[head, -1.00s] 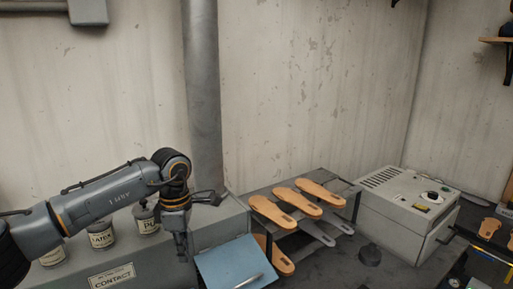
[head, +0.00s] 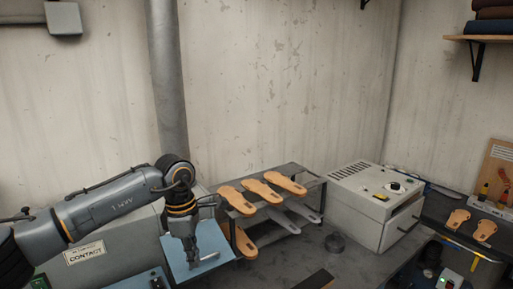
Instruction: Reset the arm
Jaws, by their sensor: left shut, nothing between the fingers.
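My left arm comes in from the left in the head view. Its gripper (head: 192,254) points down over the blue sheet (head: 212,250) and hides part of it. The fingers are shut with nothing between them. I cannot tell how high the fingertips are above the sheet. My right gripper is not in view.
A metal rack (head: 311,199) to the right holds several tan soles. A white machine box (head: 375,209) stands beyond it. A grey box with a CONTACT label (head: 85,254) is behind my arm. Two soles lie at the far right near a board (head: 495,170). Bare bench shows before the rack.

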